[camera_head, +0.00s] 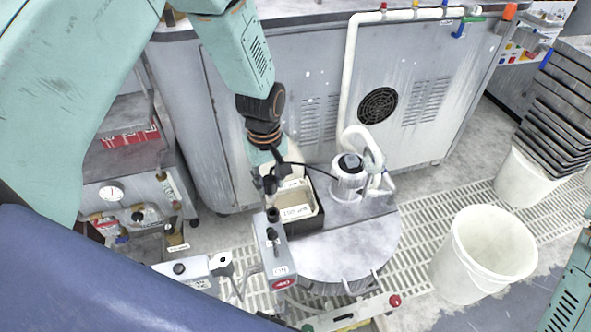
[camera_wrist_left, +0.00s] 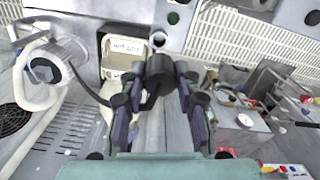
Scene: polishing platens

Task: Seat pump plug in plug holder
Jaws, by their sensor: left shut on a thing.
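My left gripper (camera_head: 272,182) is shut on the black pump plug (camera_wrist_left: 160,72), above the left side of a black-edged tub. In the left wrist view the plug sits between the fingertips of the left gripper (camera_wrist_left: 158,92). A black cable (camera_head: 310,166) runs from the plug to the silver pump (camera_head: 349,182), which has a black top. My right gripper is out of view.
The tub (camera_head: 296,213) with a label stands beside the pump. A grey control box (camera_head: 276,262) with a red label stands in front. A white hose (camera_head: 372,150) loops over the pump. A white bucket (camera_head: 485,255) stands at right on floor grating.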

